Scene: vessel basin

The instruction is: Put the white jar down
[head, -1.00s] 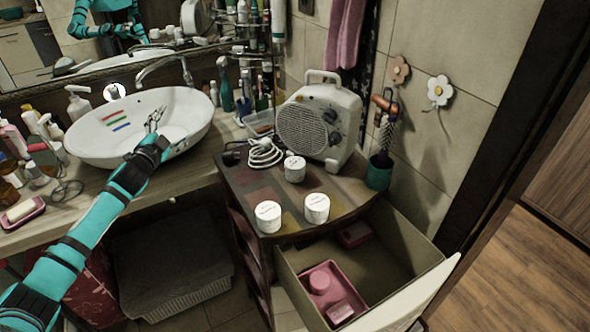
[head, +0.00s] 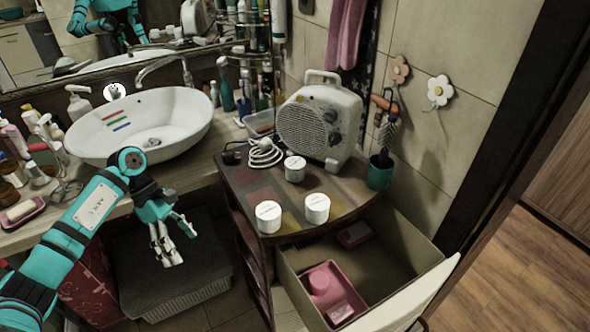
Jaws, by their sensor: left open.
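Three white jars stand upright on the small cabinet top (head: 243,182): one at the front left (head: 268,216), one at the front right (head: 317,208), and one farther back (head: 295,169). My left gripper (head: 178,252) is open and empty. It points down in front of the counter, to the left of the cabinet and apart from all three jars. My right gripper is not in view.
The cabinet's drawer (head: 395,262) is pulled out and holds a pink tray (head: 345,307). A fan heater (head: 320,122) and a teal cup (head: 379,174) stand behind the jars. The basin (head: 140,125) is at the left. A grey lidded basket (head: 165,285) is below my gripper.

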